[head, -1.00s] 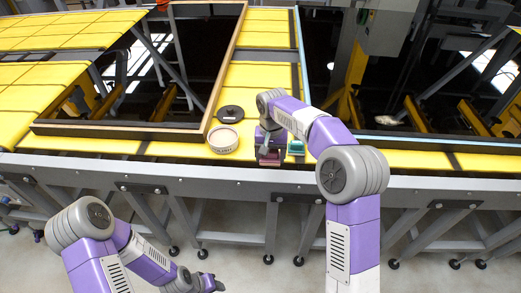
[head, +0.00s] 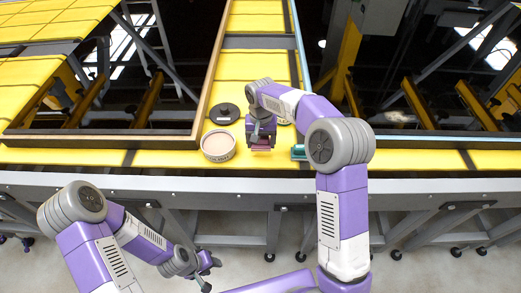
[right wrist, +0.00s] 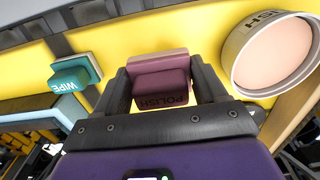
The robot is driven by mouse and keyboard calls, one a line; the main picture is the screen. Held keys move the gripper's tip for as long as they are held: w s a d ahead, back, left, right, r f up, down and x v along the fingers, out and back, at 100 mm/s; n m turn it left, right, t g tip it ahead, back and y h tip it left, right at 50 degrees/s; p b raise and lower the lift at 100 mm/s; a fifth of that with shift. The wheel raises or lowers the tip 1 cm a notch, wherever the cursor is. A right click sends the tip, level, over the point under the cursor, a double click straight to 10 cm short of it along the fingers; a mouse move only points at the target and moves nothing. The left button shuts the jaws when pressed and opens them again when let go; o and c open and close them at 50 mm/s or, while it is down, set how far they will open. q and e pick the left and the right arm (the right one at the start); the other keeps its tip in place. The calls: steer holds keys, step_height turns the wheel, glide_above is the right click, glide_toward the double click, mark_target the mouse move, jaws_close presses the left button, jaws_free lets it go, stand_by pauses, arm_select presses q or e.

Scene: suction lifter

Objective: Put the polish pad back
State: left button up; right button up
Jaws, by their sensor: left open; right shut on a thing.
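My right gripper (head: 262,143) is shut on the polish pad (right wrist: 162,90), a pink and dark maroon block marked "POLISH" between its two fingers in the right wrist view. The pad (head: 260,150) shows below the gripper in the head view; I cannot tell whether it touches the yellow surface. Right of the pad in the wrist view is a round tin (right wrist: 277,55) with a pale pink top and lettering ending "SH"; in the head view the tin (head: 218,147) is left of the gripper. My left gripper (head: 205,270) is open and empty, low in front of the bench.
A teal "WIPE" pad (right wrist: 72,77) lies on the other side; it also shows in the head view (head: 298,152). A black disc (head: 223,113) lies behind the tin. Dark framed panels (head: 100,131) flank the narrow yellow strip (head: 255,70).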

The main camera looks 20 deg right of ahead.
mark_target(261, 156)
step_height(261, 156, down, 5)
steer(key=shift+w+f, duration=0.1)
steer(key=shift+w, duration=0.05)
steer(key=o, duration=1)
steer(key=shift+f+b, duration=0.1)
steer(key=shift+b, duration=0.2)
steer(key=shift+r, duration=0.2)
step_height(261, 156, up, 12)
steer(key=shift+f+p, duration=0.1)
steer(key=shift+p, duration=0.75)
